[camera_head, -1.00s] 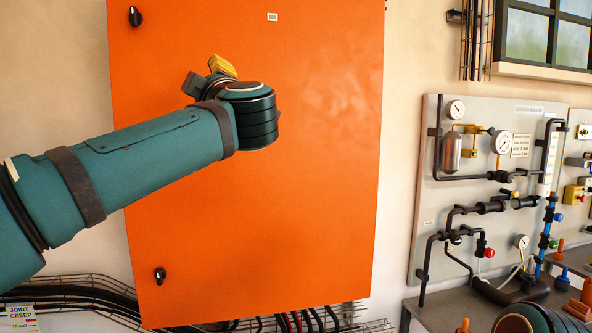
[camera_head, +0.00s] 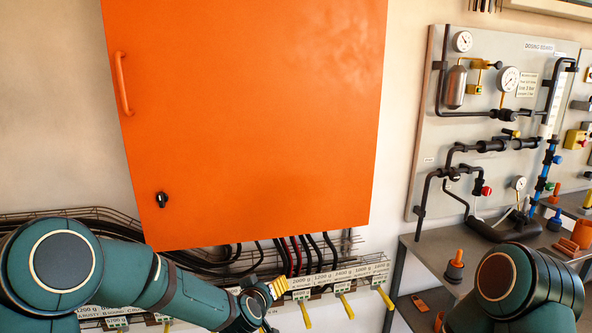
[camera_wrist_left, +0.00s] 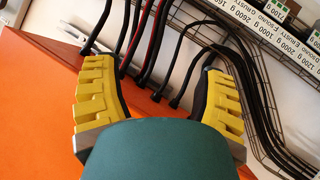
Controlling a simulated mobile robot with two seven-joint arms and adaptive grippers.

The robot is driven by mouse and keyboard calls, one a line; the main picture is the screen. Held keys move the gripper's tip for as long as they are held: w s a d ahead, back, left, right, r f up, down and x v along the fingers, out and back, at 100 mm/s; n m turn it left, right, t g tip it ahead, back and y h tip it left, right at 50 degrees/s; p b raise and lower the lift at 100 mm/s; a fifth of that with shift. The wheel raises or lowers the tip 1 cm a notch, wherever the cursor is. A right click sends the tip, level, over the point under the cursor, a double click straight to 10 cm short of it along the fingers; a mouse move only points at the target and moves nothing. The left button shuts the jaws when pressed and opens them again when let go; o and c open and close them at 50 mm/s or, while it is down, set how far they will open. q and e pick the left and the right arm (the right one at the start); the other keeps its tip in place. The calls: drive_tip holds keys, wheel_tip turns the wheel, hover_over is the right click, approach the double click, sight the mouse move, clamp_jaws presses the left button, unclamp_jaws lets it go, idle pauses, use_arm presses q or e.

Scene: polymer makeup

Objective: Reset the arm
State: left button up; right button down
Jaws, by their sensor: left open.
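My left gripper (camera_wrist_left: 163,95) shows in the left wrist view as two yellow ribbed fingers spread wide apart with nothing between them. In the head view my left arm comes in at the lower left, and the left gripper (camera_head: 272,292) is low, below the orange cabinet (camera_head: 250,120) and in front of the labelled strip. My right arm shows at the lower right of the head view, but its gripper is out of sight. The cabinet door is shut, with an orange handle (camera_head: 122,84) at its left and a black knob (camera_head: 162,199) below.
Black and red cables (camera_head: 300,256) run from under the cabinet into a wire tray. A strip of weight labels (camera_head: 335,283) with yellow handles lies below. A dosing board (camera_head: 490,130) with gauges and pipes stands at right above a grey bench (camera_head: 425,262) with orange parts.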

use_arm(q)
drive_tip(key=s+a+f+m+g+h+b, duration=0.1)
drive_tip(key=s+f+g, duration=0.4)
drive_tip(key=s+f, duration=0.85)
drive_tip(key=s+a+f+g+b, duration=0.1)
drive_tip(key=s+f+g, duration=0.4)
drive_tip(key=s+f, duration=0.6)
drive_tip(key=s, duration=0.4)
drive_tip(key=shift+s+a+f+m+h+b, duration=0.2)
drive_tip(key=shift+a+f+m+h+b, duration=0.1)
drive_tip(key=shift+f+h+b, duration=0.1)
